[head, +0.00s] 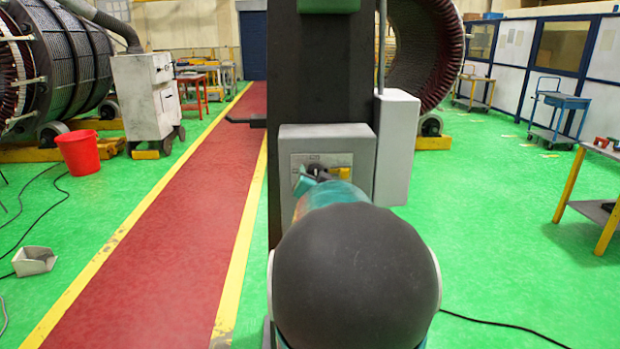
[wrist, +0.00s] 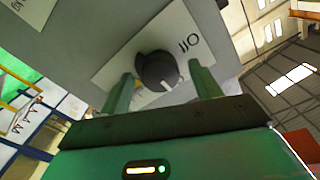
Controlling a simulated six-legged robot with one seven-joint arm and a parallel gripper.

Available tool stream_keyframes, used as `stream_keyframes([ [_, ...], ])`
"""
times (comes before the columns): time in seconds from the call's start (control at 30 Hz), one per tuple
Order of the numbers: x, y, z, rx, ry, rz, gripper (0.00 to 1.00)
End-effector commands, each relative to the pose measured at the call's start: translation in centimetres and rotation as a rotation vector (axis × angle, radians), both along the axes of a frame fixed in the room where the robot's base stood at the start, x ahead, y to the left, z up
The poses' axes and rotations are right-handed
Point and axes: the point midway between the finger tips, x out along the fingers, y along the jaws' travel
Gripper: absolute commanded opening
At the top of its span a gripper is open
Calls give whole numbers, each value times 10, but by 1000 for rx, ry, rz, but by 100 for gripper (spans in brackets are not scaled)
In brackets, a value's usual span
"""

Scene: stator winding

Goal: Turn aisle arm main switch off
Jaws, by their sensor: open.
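The switch is a dark round knob (wrist: 157,70) with a white pointer mark, on a white label plate on a grey box. My gripper (wrist: 160,80) is open. Its two green fingers stand on either side of the knob, with visible gaps. In the head view the grey switch box (head: 358,138) is mounted on a dark column, and my gripper (head: 316,176) is at its front. My arm hides the box's lower part.
A pale narrow box (head: 397,145) sits right of the switch box on the dark column (head: 320,75). A red walkway (head: 185,200) runs along the left. A red bucket (head: 78,153) and a grey cabinet (head: 148,95) stand farther left. Green floor at right is mostly clear.

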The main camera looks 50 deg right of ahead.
Motion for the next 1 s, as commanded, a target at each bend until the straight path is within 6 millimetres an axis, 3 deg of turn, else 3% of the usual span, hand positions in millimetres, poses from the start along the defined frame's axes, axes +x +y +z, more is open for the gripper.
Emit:
stream_keyframes([
  [0.3, 2, -2, 0, -1, -1, 0, 62],
  [0.53, 1, -2, 0, -1, -1, 0, 19],
  [1.0, 1, -2, 0, -61, 69, -1, 19],
])
